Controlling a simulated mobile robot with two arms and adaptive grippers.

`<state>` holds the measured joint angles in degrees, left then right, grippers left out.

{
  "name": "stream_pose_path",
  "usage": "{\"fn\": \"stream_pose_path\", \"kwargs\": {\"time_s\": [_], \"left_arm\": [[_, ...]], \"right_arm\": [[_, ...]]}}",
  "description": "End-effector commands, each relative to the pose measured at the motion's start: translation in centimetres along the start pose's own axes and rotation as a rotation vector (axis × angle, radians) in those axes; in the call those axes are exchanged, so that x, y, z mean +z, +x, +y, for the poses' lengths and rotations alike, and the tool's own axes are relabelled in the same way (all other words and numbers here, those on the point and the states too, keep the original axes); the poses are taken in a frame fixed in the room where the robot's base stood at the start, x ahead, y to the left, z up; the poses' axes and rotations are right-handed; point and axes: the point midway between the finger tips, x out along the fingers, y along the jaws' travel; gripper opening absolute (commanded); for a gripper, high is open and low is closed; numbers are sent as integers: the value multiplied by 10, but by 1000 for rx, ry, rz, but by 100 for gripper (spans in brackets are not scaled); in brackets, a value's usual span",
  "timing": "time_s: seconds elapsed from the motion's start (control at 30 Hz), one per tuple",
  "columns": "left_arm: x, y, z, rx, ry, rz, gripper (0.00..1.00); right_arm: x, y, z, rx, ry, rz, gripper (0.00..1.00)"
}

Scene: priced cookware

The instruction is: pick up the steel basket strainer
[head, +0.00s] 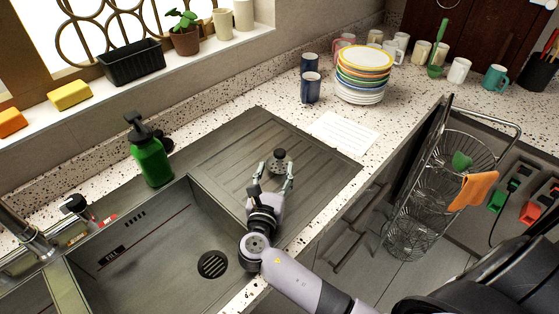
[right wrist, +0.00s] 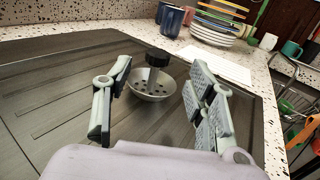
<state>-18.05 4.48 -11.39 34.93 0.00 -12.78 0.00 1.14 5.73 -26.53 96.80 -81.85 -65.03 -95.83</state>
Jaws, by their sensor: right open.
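The steel basket strainer (head: 279,161) is a small perforated steel bowl with a dark knob on top. It sits upright on the grey ribbed drainboard beside the sink. In the right wrist view the strainer (right wrist: 152,84) shows ahead of the fingers, between them and toward the left one. My right gripper (head: 273,178) is open and empty, with its fingertips close to the near side of the strainer. In the right wrist view its two fingers (right wrist: 160,105) are spread wide apart. I cannot tell whether either finger touches the strainer. My left gripper is not in view.
The sink basin (head: 165,250) lies left of my arm. A green soap bottle (head: 151,160) stands behind it. A white sheet (head: 345,132) lies beyond the drainboard (head: 225,150), with dark blue cups (head: 311,88) and stacked plates (head: 362,75) farther back. A wire rack (head: 420,215) stands at right.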

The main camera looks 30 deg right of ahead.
Motion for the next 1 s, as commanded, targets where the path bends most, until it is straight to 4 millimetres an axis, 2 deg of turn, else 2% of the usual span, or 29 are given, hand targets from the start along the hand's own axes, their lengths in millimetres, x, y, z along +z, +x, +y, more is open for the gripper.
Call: {"fn": "stream_pose_path", "kwargs": {"time_s": [0.07,0.17,0.33,0.47,0.6,0.7,0.97,1.0], "left_arm": [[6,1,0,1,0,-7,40],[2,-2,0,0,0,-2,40],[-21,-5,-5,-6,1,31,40],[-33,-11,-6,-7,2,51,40],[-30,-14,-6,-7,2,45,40],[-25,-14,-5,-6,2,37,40],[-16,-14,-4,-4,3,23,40],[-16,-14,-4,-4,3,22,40]], "right_arm": [[-12,0,0,0,-3,-1,51],[-9,10,0,0,2,-3,51],[-8,23,0,-1,0,-3,51],[-7,46,0,-1,1,-4,51],[-8,66,0,-1,1,-3,51],[-9,74,0,-1,2,-2,51],[-10,76,0,-1,3,-1,51],[-10,76,0,-1,3,-1,49]]}}
